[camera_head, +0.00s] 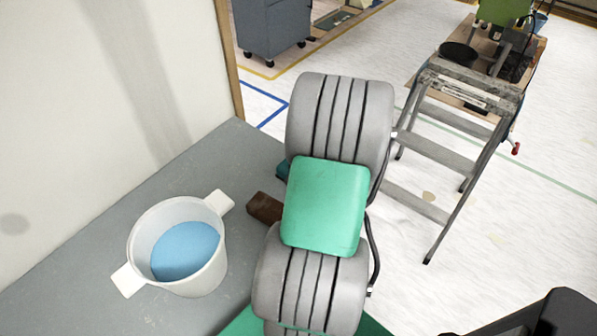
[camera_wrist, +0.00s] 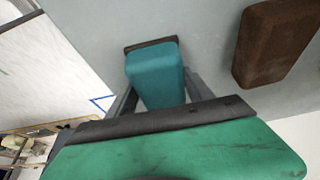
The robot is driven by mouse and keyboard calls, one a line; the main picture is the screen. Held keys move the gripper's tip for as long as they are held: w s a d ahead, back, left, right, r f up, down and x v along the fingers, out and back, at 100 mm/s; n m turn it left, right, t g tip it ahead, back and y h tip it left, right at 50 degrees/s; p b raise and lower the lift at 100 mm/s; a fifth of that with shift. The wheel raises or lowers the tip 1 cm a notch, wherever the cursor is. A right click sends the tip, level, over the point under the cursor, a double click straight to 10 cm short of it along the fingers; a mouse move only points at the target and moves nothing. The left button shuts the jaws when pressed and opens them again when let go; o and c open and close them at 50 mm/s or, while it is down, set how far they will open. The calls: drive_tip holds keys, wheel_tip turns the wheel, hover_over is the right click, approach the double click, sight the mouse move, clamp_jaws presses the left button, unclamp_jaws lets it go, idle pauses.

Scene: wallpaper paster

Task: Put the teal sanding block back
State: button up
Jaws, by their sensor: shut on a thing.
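The teal sanding block (camera_wrist: 154,72) is between the fingers of my gripper (camera_wrist: 160,92) in the wrist view, and the gripper is shut on it. A dark strip runs along the block's far edge. Behind it is the grey tabletop (camera_wrist: 205,50); I cannot tell whether the block touches it. In the head view only a small teal piece of the block (camera_head: 282,170) shows at the left edge of my arm, which hides the gripper and the rest.
A brown block (camera_head: 265,208) lies on the table, partly behind my arm; the wrist view shows it right of the teal block (camera_wrist: 275,42). A white tub (camera_head: 140,245) with blue contents stands left. A stepladder (camera_head: 470,85) stands on the floor at right. A wall bounds the left.

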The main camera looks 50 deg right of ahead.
drive_tip(key=shift+f, duration=0.2)
drive_tip(key=o, duration=1.4)
drive_tip(key=shift+r, duration=0.1)
